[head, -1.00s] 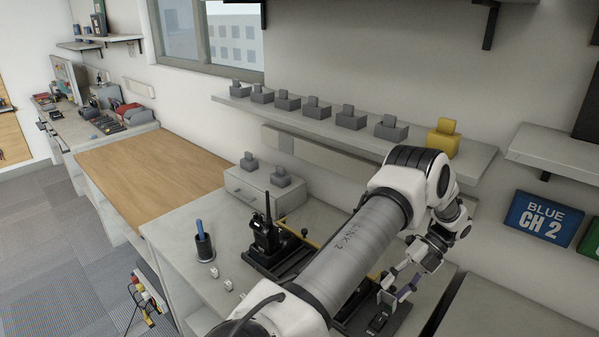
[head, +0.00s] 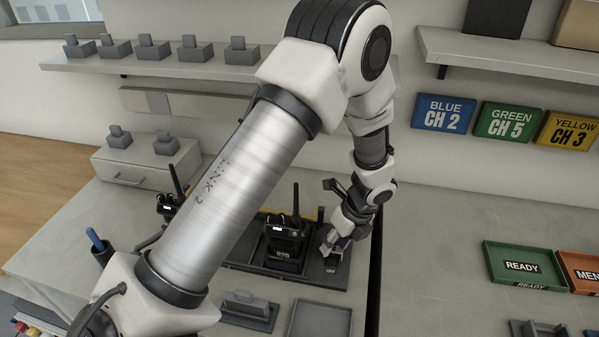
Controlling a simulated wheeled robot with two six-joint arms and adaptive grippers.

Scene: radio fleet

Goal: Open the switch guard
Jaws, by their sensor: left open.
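A dark panel (head: 322,277) with a small light label, apparently "OFF", lies on the bench right of a black radio (head: 284,240). The switch and its guard are not clear; my left gripper covers that part of the panel. My left gripper (head: 331,250) points down just over the panel, close to the radio's right side. It is open, and nothing shows clearly between its fingers. I cannot tell whether it touches the guard. My right gripper is not in view.
Another radio (head: 168,204) stands to the left, partly behind my left arm. A flat grey tray (head: 320,322) lies in front of the panel. A green READY tray (head: 520,290) is at right. The bench between them is clear.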

